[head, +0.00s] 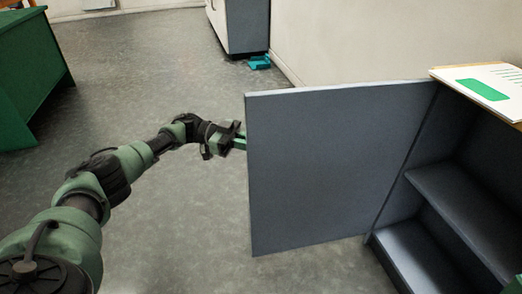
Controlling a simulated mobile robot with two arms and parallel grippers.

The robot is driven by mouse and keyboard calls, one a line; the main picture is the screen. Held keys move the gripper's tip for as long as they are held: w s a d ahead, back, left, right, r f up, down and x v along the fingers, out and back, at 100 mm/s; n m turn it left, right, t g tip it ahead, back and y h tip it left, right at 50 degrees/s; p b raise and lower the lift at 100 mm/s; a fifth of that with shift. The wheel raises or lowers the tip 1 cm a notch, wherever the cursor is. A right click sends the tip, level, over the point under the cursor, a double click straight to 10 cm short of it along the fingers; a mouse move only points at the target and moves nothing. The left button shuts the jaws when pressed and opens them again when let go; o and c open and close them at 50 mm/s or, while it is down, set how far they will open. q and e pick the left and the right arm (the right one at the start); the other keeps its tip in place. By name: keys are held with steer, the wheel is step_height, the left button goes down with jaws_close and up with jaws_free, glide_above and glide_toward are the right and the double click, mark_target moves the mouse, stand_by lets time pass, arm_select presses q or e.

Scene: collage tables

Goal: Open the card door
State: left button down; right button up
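The card door (330,170) is a flat grey-blue panel in the middle of the head view. It stands swung out from the cabinet (455,195) at the right, whose shelves are exposed. My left gripper (241,143) is at the door's outer left edge, at its upper part. Its fingertips are partly hidden by the door, so I cannot tell whether it grips the edge. My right gripper is not in view.
A white card with a green block (490,88) lies on the cabinet top. A green table (30,75) stands at the far left. A grey-and-white cabinet (240,25) and a small teal object (259,62) are at the back. The grey floor left of the door is clear.

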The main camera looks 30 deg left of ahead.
arm_select(q)
steer(key=shift+w+d, duration=0.1)
steer(key=shift+w, duration=0.05)
stand_by(0.3)
steer(key=c, duration=1.5)
jaws_free()
steer(key=shift+o, duration=0.2)
steer(key=shift+w+d, duration=0.1)
steer(key=shift+a, duration=0.2)
